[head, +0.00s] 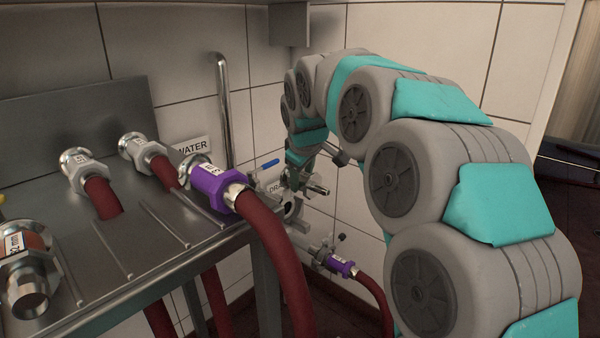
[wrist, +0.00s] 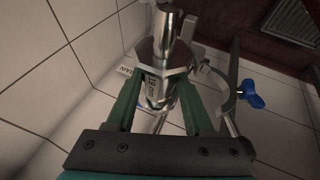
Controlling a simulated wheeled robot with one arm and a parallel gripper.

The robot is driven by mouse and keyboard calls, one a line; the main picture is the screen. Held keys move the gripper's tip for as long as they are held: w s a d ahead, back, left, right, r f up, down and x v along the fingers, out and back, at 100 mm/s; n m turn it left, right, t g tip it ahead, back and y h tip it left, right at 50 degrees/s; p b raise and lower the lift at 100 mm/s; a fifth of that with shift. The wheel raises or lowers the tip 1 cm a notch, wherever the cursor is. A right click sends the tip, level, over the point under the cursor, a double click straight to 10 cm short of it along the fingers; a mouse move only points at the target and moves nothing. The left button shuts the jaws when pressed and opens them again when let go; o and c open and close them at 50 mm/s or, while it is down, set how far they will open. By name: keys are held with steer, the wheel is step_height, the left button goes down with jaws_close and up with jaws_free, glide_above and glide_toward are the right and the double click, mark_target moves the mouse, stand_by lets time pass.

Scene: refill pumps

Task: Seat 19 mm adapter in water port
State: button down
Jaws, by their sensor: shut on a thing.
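My gripper (wrist: 158,98) is shut on a metallic adapter (wrist: 160,60), with a green finger on each side of its hex body. I cannot tell whether the adapter touches a port.
A steel bench (head: 150,235) at the left holds several hose couplings, including a purple one (head: 215,187) with a red hose. Another purple coupling (head: 340,265) sits low by the wall. A partly hidden DRAIN sign (head: 276,187) is beside my gripper. A vertical pipe (head: 224,110) rises behind the bench.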

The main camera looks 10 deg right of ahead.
steer(key=b, duration=0.4)
glide_toward(302, 225)
steer(key=shift+w+d+f, duration=0.15)
steer(key=shift+w+f, duration=0.85)
steer(key=shift+w, duration=0.25)
steer(key=shift+w+d+f, duration=0.2)
steer(key=shift+w+f, duration=0.8)
steer(key=shift+w, duration=0.3)
steer(key=shift+f, duration=0.1)
steer(key=shift+c, duration=1)
jaws_free()
steer(key=v, duration=0.7)
steer(key=shift+s+r, duration=0.2)
steer(key=shift+r, duration=0.05)
